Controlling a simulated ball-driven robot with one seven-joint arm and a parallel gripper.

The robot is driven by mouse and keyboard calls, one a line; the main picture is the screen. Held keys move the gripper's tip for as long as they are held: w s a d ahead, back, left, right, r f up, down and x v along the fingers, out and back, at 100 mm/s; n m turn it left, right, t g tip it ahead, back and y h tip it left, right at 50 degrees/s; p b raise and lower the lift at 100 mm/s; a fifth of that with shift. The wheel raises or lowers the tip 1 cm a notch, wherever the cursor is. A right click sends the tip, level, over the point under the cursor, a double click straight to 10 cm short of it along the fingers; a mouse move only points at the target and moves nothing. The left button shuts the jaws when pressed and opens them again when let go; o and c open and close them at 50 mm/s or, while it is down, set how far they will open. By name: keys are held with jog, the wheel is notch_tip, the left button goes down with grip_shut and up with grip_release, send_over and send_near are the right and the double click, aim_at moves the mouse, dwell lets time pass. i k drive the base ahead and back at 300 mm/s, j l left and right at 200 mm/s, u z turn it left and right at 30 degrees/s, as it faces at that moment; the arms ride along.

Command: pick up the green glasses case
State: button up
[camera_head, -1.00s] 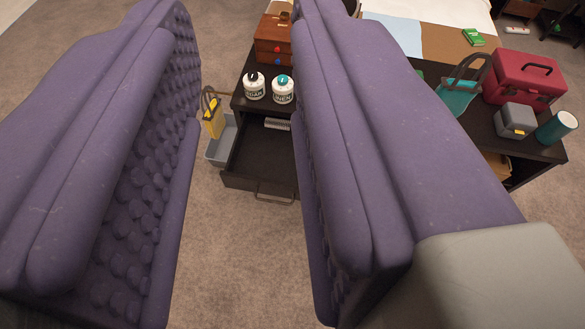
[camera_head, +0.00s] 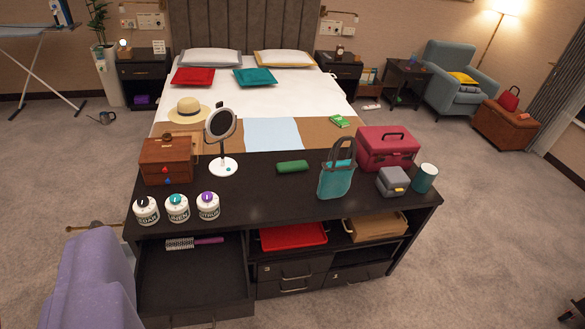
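The green glasses case (camera_head: 292,166) is a small, rounded, dark green case. It lies on top of the dark bench (camera_head: 262,205) at the foot of the bed, between the round mirror and the teal handbag. Nothing is seen held.
A round mirror (camera_head: 221,140) stands left of the case and a teal handbag (camera_head: 337,172) right of it. Three labelled jars (camera_head: 178,208) stand at the bench's front left. The open drawer (camera_head: 195,275) juts out, holding a hairbrush (camera_head: 194,243).

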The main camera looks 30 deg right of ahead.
aim_at(286, 167)
jog(key=i+l+z, duration=0.1)
jog(key=i+l, duration=0.3)
jog(key=i+l+z, duration=0.1)
jog(key=i+l, duration=0.25)
jog(key=i, duration=0.15)
jog(key=i+l+z, duration=0.1)
jog(key=i+l, duration=0.2)
jog(key=i, duration=0.15)
jog(key=i+l+z, duration=0.1)
jog(key=i+l, duration=0.2)
jog(key=i, duration=0.15)
jog(key=i+l+z, duration=0.1)
jog(key=i+l, duration=0.15)
jog(key=i, duration=0.25)
